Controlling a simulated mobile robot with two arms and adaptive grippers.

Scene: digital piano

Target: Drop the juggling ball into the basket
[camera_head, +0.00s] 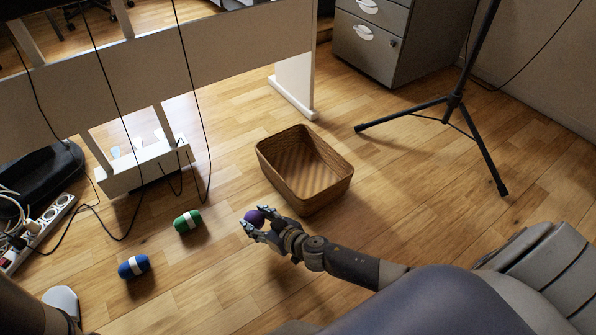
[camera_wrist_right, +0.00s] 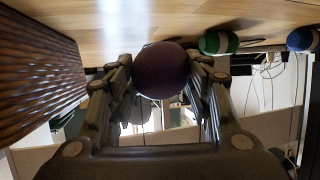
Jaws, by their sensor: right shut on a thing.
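The purple juggling ball (camera_head: 254,218) is held between the fingers of my right gripper (camera_head: 259,225), which is shut on it. In the right wrist view the ball (camera_wrist_right: 162,70) sits between the two fingers of the right gripper (camera_wrist_right: 162,80). The brown ribbed basket (camera_head: 282,183) stands upright on the floor, just beyond and to the right of the gripper in the head view. Its inside looks empty. The ball is outside the basket's rim. The basket's wall (camera_wrist_right: 38,70) also shows at the left of the right wrist view. My left gripper is not in view.
A green rounded object (camera_head: 182,224) and a blue one (camera_head: 125,270), both white-banded, lie on the floor left of the gripper. A white piano stand (camera_head: 297,85) with hanging cables is behind. A black tripod (camera_head: 452,103) and grey cabinet (camera_head: 400,50) stand at the right.

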